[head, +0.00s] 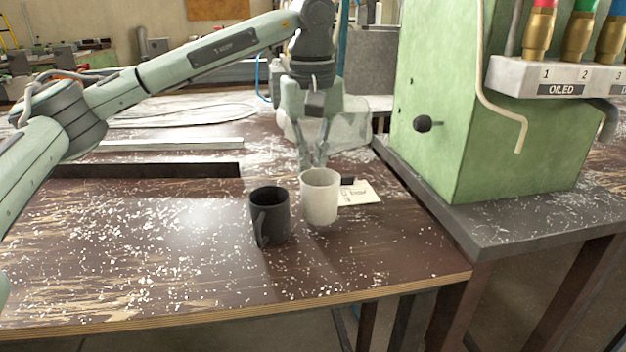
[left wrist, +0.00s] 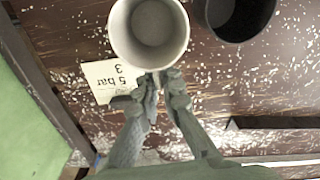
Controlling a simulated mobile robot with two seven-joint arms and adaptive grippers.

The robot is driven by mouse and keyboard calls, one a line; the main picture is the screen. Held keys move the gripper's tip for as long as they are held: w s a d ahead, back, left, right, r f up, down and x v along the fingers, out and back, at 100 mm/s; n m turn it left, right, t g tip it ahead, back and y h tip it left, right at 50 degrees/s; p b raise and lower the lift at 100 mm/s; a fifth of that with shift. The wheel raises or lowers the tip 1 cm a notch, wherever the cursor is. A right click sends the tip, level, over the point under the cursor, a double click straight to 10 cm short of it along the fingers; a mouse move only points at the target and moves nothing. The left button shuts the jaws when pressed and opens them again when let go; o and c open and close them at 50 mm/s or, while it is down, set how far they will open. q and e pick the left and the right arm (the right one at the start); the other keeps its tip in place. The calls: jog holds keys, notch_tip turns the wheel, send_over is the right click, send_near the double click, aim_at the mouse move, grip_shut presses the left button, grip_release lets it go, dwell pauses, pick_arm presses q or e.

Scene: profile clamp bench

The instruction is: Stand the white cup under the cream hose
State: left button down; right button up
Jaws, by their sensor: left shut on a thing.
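The white cup (head: 320,198) is upright at the middle of the wooden bench, beside a dark mug. In the left wrist view the white cup (left wrist: 150,32) is seen from above and looks empty. My left gripper (head: 313,163) is behind the cup. In the left wrist view its fingertips (left wrist: 161,80) are closed at the cup's near side, on what appears to be its handle. I cannot tell whether the cup's base touches the bench. The cream hose (head: 497,109) runs down the green machine to a bent open end, right of and higher than the cup.
The dark mug (head: 270,216) stands just left of the white cup. A paper card (head: 359,194) lies behind it. The green machine (head: 455,110) stands on a dark ledge (head: 445,215). Metal bars (head: 150,171) lie at back left.

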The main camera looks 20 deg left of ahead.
pick_arm(q)
jog(key=shift+f, duration=0.75)
jog(key=shift+f, duration=0.15)
pick_arm(e)
jog(key=shift+f, duration=0.15)
pick_arm(q)
jog(key=c, duration=1.7)
grip_release()
pick_arm(e)
jog(key=shift+w+r, duration=0.15)
jog(key=shift+r, duration=0.3)
